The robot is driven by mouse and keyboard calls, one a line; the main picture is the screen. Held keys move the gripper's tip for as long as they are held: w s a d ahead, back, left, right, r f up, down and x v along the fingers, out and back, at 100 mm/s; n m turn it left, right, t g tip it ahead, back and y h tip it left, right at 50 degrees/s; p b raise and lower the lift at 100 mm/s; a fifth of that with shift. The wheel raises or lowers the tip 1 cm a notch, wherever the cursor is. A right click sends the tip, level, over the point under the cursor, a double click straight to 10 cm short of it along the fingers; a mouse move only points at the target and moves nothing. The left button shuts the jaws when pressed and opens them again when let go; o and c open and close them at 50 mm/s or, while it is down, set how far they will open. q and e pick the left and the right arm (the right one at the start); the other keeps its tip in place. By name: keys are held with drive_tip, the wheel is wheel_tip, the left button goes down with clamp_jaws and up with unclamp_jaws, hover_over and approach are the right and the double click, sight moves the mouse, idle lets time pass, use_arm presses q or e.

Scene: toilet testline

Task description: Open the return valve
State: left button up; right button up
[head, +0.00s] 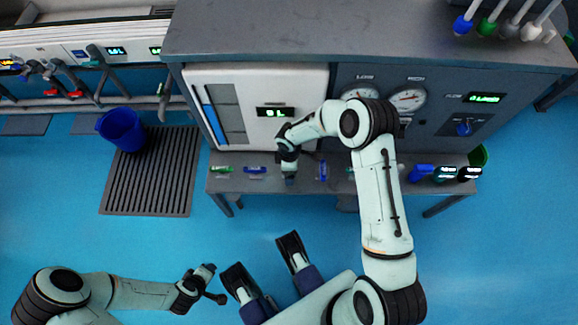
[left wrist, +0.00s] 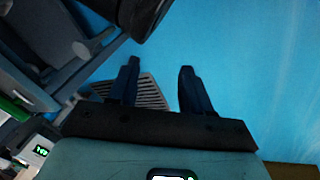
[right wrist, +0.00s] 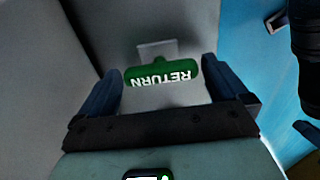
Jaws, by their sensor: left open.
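The return valve's green handle (right wrist: 160,74), lettered RETURN, shows in the right wrist view, with the lettering upside down. It lies between the fingers of my right gripper, which are apart with a gap at each end of the handle. In the head view my right gripper (head: 289,180) is low at the shelf's front edge and hides what is under it. My left gripper (head: 213,283) is open and empty over the floor at lower left. Its spread fingers also show in the left wrist view (left wrist: 158,75).
A shelf (head: 395,187) runs below the white panel (head: 290,82) and gauges. A blue bucket (head: 122,129) stands by a dark slatted mat (head: 150,185). Blue floor in front is open.

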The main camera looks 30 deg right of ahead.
drive_tip(key=shift+r+p, duration=0.45)
drive_tip(key=shift+r, duration=1)
use_arm(q)
drive_tip(key=s+d+r+g+h+p, duration=0.1)
drive_tip(key=s+d+r+p, duration=0.1)
drive_tip(key=s+r, duration=0.2)
drive_tip(key=shift+s+d+p, duration=0.15)
drive_tip(key=shift+d+p, duration=0.2)
use_arm(e)
wheel_tip(320, 180, up, 10)
drive_tip(key=shift+r, duration=0.25)
